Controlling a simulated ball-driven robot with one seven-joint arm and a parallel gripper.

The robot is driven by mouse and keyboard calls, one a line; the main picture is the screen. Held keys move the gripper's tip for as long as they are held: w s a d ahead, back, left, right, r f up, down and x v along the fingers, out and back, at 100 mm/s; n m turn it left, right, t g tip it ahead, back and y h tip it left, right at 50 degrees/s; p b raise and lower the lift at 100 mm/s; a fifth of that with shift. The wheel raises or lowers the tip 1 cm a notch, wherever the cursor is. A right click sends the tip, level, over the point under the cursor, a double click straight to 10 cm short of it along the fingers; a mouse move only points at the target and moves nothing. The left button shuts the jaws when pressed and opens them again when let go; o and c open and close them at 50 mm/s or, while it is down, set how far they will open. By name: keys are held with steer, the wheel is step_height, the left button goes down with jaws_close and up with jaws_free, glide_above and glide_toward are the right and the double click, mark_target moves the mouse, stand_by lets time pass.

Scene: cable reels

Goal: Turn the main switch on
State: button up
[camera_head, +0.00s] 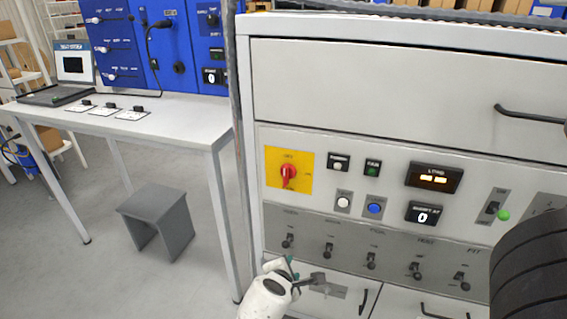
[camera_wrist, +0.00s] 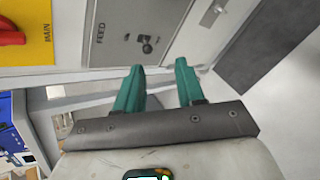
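The main switch (camera_head: 289,174) is a red rotary knob on a yellow square plate, at the left of the grey cabinet's control panel in the head view. Its handle looks roughly upright; the small labels around it are hard to read. In the wrist view part of the red knob (camera_wrist: 10,35) shows at the top left edge, beside the word MAIN. My gripper (camera_head: 288,266) is below the switch, near the panel's lower left, apart from it. In the wrist view its two green fingers (camera_wrist: 158,85) are spread with nothing between them.
A row of small toggle switches (camera_head: 371,260) runs below the main switch, close to my gripper. Push buttons (camera_head: 343,202) and a lit display (camera_head: 434,178) are to its right. A drawer handle (camera_head: 530,112) sticks out above. A white table (camera_head: 180,115) stands at left.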

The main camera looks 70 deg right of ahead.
steer(key=w+d+r+n+h+p, duration=0.2)
steer(key=w+d+r+n+h, duration=0.25)
steer(key=r, duration=0.45)
steer(key=n+h+p, duration=0.2)
steer(key=n+h, duration=0.1)
steer(key=n, duration=0.3)
glide_toward(285, 173)
steer(key=shift+n, duration=0.25)
steer(key=d, duration=0.6)
steer(key=d+p, duration=0.1)
steer(key=d, duration=0.2)
steer(key=shift+w, duration=0.3)
steer(key=shift+t, duration=0.3)
steer(key=shift+c, duration=0.4)
steer(key=shift+a, duration=0.1)
jaws_close()
